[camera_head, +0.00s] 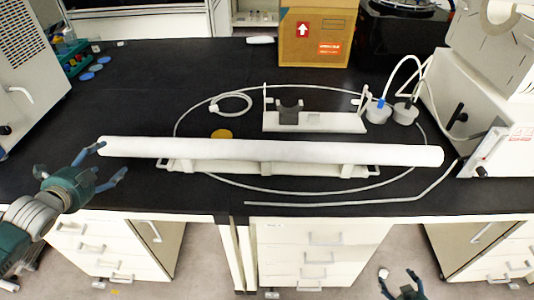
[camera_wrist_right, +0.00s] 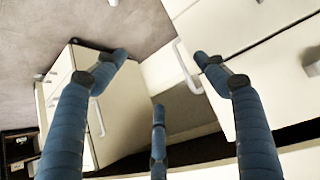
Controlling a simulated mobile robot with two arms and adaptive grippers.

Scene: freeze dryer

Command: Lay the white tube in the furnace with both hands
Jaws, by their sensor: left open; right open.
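The long white tube (camera_head: 270,150) lies across the black bench in the head view, resting on a low white stand (camera_head: 220,167). My left gripper (camera_head: 112,164) is open at the tube's left end, with its fingers close around that end; I cannot tell whether they touch it. My right gripper (camera_head: 402,280) is open and empty at the bottom of the head view, below the bench's front edge and away from the tube. In the right wrist view its blue fingers (camera_wrist_right: 160,75) are spread over floor and drawers. The furnace may be the white machine (camera_head: 495,100) at the right, partly cut off.
A cable loop (camera_head: 260,190) lies around the stand. A second holder (camera_head: 315,122) stands behind the tube, with stoppered ends (camera_head: 378,112) and hoses beside it. A cardboard box (camera_head: 316,35) is at the back. Drawers (camera_head: 320,255) sit below the bench. The back left bench is mostly clear.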

